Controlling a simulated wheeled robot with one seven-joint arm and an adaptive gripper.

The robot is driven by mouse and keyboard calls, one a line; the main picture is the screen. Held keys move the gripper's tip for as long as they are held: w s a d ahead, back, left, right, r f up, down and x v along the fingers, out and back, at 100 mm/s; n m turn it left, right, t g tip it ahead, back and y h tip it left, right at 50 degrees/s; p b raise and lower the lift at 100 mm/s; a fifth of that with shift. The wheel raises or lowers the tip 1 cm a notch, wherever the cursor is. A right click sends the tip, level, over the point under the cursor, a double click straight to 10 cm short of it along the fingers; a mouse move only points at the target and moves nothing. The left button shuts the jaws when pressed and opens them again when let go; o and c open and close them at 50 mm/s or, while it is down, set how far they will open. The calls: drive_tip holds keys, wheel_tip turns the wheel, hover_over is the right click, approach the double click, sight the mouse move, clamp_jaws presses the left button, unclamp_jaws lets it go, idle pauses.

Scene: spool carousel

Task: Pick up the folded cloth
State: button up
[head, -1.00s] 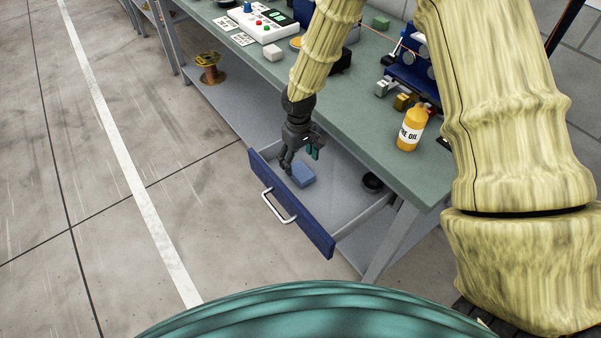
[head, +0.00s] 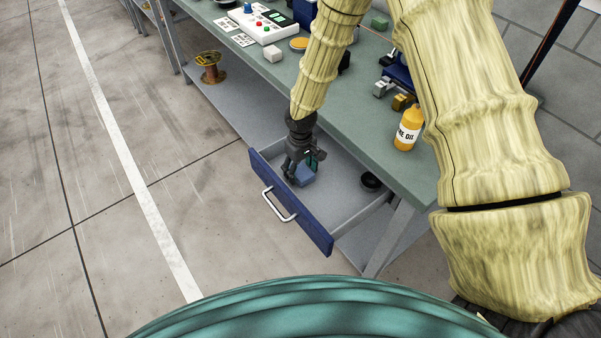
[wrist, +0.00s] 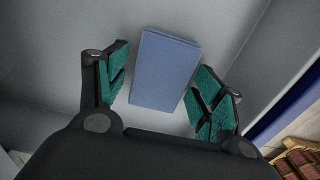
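The folded cloth (wrist: 163,70) is a blue block-like bundle lying on the drawer floor. In the wrist view it sits between and slightly beyond the two teal-padded fingers of my gripper (wrist: 163,92), with a gap on each side. In the head view my gripper (head: 301,172) reaches down into the open drawer, right at the cloth (head: 304,176), and hides part of it. The gripper is open. The drawer (head: 335,205) is grey inside with a blue front and a silver handle.
A round black item (head: 371,181) lies in the drawer's right part. The green workbench top (head: 355,120) overhangs the drawer's back. A yellow oil bottle (head: 408,128) stands near the bench edge. A wire spool (head: 210,68) is on the lower shelf.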

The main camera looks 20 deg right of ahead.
sight(301, 170)
drive_tip(key=shift+r, duration=0.1)
drive_tip(key=c, duration=0.7)
drive_tip(key=shift+o, duration=0.2)
drive_tip(key=shift+r, duration=0.1)
wheel_tip(301, 170, up, 10)
drive_tip(key=b, duration=0.2)
